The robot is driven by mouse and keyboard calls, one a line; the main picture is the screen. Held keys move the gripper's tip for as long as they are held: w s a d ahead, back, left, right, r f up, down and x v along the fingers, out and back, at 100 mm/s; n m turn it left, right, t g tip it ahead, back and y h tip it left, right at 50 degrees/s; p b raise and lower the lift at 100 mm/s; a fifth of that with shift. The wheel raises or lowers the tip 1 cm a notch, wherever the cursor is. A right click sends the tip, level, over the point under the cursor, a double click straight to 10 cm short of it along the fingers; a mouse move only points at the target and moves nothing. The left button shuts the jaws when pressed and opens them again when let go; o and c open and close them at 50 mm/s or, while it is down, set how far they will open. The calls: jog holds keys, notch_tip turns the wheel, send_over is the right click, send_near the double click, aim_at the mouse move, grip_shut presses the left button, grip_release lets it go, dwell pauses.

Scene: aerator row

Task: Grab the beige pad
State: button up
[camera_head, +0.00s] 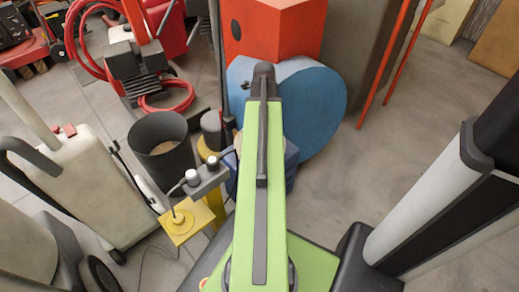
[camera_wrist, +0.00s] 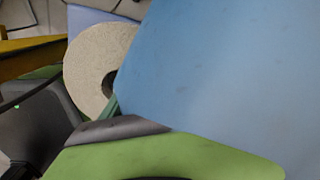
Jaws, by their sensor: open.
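The beige pad (camera_wrist: 97,68) is a round, rough-textured disc with a dark hole at its middle, in the upper left of the wrist view. Its right side is hidden by a large blue surface. In the head view I cannot make it out clearly; my raised green arm covers that area. My gripper (camera_wrist: 112,131) shows in the wrist view as grey and green parts along the bottom, below and close to the pad. It is open, with nothing seen between its jaws. I cannot tell whether it touches the pad.
A big blue disc (camera_head: 314,106) stands behind my arm, below a red-orange box (camera_head: 270,30). A dark bin (camera_head: 161,149), a yellow plate (camera_head: 186,221) and a beige wheeled machine (camera_head: 75,190) crowd the left. Red poles (camera_head: 393,62) rise at right; grey floor (camera_head: 430,110) there is clear.

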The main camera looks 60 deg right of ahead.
notch_tip(320, 180, down, 3)
jog(key=shift+r+b, duration=0.2)
jog(key=shift+b, duration=0.45)
jog(key=shift+r, duration=0.2)
jog(key=c, duration=1.2)
notch_tip(320, 180, up, 10)
jog(key=p, duration=1)
